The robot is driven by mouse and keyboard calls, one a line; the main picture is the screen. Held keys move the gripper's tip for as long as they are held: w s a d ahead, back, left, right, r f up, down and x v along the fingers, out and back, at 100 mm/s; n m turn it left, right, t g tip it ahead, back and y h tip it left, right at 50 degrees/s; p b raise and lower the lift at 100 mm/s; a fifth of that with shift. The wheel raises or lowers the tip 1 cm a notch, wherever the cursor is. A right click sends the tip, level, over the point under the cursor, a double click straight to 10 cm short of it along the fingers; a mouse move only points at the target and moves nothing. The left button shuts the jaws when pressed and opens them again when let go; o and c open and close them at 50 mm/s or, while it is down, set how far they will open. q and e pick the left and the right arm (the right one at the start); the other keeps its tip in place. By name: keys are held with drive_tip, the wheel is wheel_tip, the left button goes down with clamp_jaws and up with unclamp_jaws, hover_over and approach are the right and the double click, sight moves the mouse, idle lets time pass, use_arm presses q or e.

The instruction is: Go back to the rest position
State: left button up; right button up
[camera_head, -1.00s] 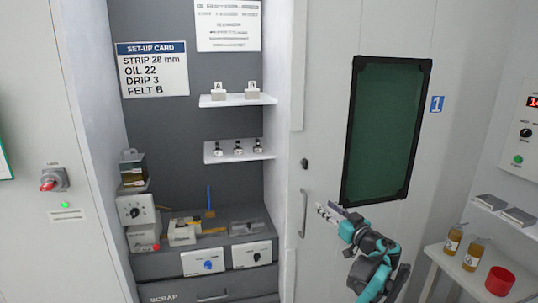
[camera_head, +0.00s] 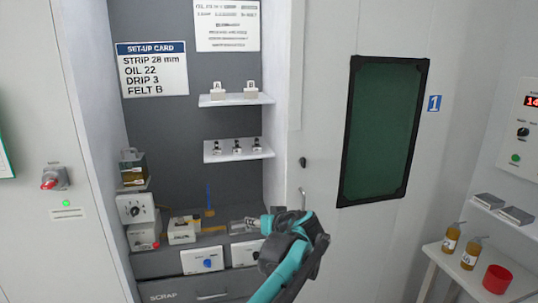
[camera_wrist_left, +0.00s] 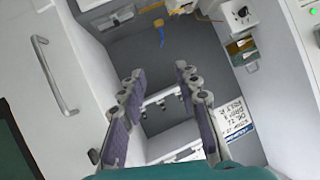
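My left gripper (camera_head: 252,223) shows in the head view in front of the grey counter (camera_head: 160,262), with my teal arm coming up from the bottom edge. Its fingers point left in the picture, and their tips are small there. In the left wrist view my left gripper (camera_wrist_left: 160,72) has its two finger pairs wide apart with nothing between them. Beyond them lie the alcove's back wall and its shelves, seen upside down. I cannot tell how far the fingers are from the counter in depth. My right gripper is in neither view.
A white door with a dark green window (camera_head: 383,130) stands right of the alcove; its handle (camera_wrist_left: 58,82) shows in the wrist view. Two shelves (camera_head: 238,153) hold small parts. A side table (camera_head: 440,258) at right holds bottles and a red cup (camera_head: 498,280). A dial box (camera_head: 136,208) stands at left.

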use_arm(q)
drive_tip(key=s+a+f+m+g+h, duration=0.1)
drive_tip(key=s+a+f+g+h, duration=0.3)
drive_tip(key=s+a, duration=1.1)
drive_tip(key=s+f+m+h, duration=0.1)
drive_tip(key=s+f, duration=0.5)
drive_tip(key=s, duration=0.4)
drive_tip(key=s+f+m+h, duration=0.1)
drive_tip(key=s+f, duration=0.6)
drive_tip(key=s, duration=0.3)
drive_tip(key=shift+s+d, duration=0.2)
drive_tip(key=shift+s, duration=0.05)
